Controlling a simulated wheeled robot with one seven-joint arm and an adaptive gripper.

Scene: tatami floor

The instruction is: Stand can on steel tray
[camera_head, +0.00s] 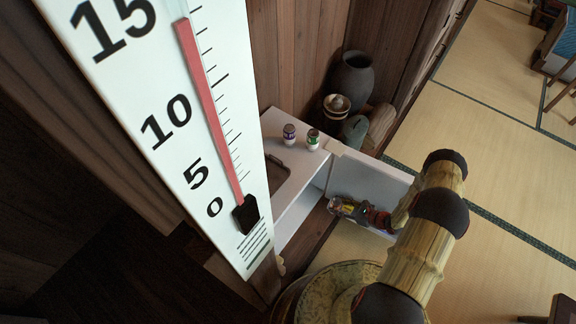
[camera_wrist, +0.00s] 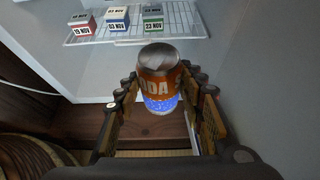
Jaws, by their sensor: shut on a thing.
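My gripper (camera_wrist: 158,100) is shut on an orange soda can (camera_wrist: 158,82) with a grey metal top and a blue band near its base. The can is roughly upright between the fingers in the wrist view. In the head view my gripper (camera_head: 345,207) is beside the open white door, and the can is too small there to make out clearly. A shallow tray-like thing with a rim (camera_head: 281,176), perhaps the steel tray, lies on the white top. The large thermometer hides its left part.
Two small jars or cans, one purple-labelled (camera_head: 289,134) and one green-labelled (camera_head: 313,139), stand on the white cabinet top (camera_head: 283,119). Its door (camera_head: 375,182) stands open. A wire shelf (camera_wrist: 180,22) holds dated blocks. Dark pots (camera_head: 352,78) stand behind. A big thermometer (camera_head: 170,90) blocks the left.

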